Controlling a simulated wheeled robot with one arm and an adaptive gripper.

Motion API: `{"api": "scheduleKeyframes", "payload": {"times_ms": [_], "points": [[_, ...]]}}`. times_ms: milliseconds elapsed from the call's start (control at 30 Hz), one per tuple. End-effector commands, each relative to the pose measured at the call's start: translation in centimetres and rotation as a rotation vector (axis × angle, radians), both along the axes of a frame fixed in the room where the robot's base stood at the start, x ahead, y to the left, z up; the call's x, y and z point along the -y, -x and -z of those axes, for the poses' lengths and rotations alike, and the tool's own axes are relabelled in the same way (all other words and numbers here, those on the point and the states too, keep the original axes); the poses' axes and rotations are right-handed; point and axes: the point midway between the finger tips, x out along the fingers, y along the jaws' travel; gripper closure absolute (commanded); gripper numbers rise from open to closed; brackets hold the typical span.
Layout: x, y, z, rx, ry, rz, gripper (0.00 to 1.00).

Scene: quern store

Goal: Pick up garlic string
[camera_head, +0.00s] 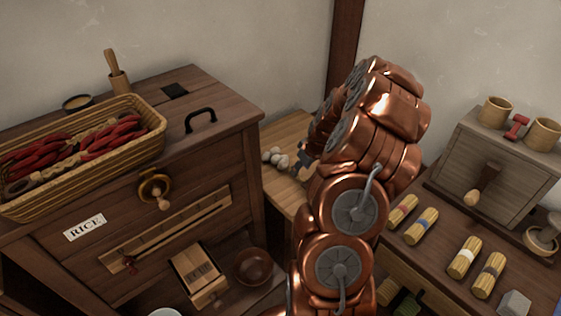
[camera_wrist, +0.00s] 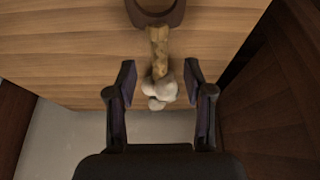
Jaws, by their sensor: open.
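The garlic string (camera_wrist: 160,88) has pale bulbs and a tan braided stem. In the wrist view it lies near the edge of a light wooden surface (camera_wrist: 60,50), with its bulbs toward me. My gripper (camera_wrist: 160,82) is open, with one dark finger on each side of the string and a gap on both sides. In the head view the white garlic bulbs (camera_head: 277,158) show on the light wooden top, left of my copper arm. My gripper (camera_head: 303,160) is mostly hidden behind the arm there.
A brown round object (camera_wrist: 155,12) sits at the stem's far end. A dark wooden rice cabinet (camera_head: 215,95) with a wicker basket (camera_head: 90,170) stands left. At right, a shelf (camera_head: 430,255) holds several tied bundles and a grey wooden box (camera_head: 495,155). A dark panel (camera_wrist: 270,110) rises close at right.

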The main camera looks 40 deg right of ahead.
Motion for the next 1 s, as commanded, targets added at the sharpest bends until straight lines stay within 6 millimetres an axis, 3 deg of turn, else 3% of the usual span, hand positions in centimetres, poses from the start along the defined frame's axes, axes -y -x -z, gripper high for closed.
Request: {"api": "scheduleKeyframes", "payload": {"times_ms": [533, 833, 1000], "points": [[0.2, -2.2, 4.1, -0.001, -0.001, 0.002, 0.48], [0.2, -2.4, 4.6, 0.000, 0.000, 0.002, 0.48], [0.2, -2.4, 4.5, 0.000, -0.001, 0.002, 0.64]]}}
